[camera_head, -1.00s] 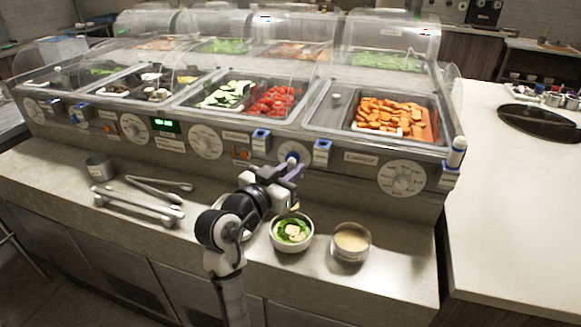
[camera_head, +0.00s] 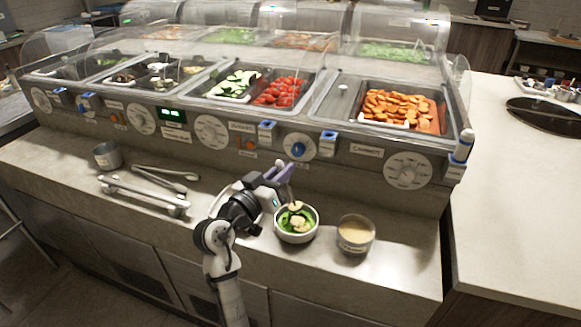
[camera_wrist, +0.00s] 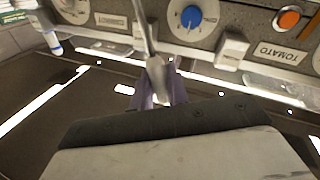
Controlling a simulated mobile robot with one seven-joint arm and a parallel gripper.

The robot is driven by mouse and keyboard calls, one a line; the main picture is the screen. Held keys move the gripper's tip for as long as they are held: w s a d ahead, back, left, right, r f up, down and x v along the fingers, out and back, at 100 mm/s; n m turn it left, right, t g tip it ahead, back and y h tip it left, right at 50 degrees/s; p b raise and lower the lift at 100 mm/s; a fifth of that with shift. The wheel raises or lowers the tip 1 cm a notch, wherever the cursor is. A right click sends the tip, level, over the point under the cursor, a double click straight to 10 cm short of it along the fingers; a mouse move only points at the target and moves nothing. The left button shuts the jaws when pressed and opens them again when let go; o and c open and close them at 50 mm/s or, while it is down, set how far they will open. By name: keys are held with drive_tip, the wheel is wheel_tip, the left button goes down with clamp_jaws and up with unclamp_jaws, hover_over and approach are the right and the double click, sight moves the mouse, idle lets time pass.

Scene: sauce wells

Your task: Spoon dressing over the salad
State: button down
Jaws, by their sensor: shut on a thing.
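My gripper (camera_head: 284,172) is above the back left of the salad bowl. In the wrist view its purple fingers (camera_wrist: 159,95) are shut on a thin metal handle (camera_wrist: 147,35), which looks like that of a spoon. The handle runs beyond the fingertips to the top edge. In the head view a pale shape just below the fingers may be the spoon's end; I cannot tell whether it touches the salad.
Metal tongs (camera_head: 165,175), a rail-like metal piece (camera_head: 143,194) and a metal cup (camera_head: 107,155) lie to the left on the counter. The salad bar with knobs and clear guards rises close behind my gripper. The counter right of the dressing is clear.

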drive_tip(key=w+a+f+n+t+y+b, duration=0.1)
drive_tip(key=a+f+n, duration=0.3)
drive_tip(key=n, duration=0.5)
drive_tip(key=shift+w+a+f+t, duration=0.2)
drive_tip(key=shift+w+a+t, duration=0.25)
drive_tip(key=shift+a+t, duration=0.5)
drive_tip(key=s+d+r+m+g+p, duration=0.1)
drive_tip(key=s+d+r+m+g, duration=0.2)
drive_tip(key=d+r+m, duration=0.6)
drive_tip(key=m+g, duration=0.1)
drive_tip(key=m, duration=0.2)
drive_tip(key=shift+d+r+m+h, duration=0.15)
drive_tip(key=shift+r+m+h, duration=0.05)
drive_tip(key=shift+m+h, duration=0.1)
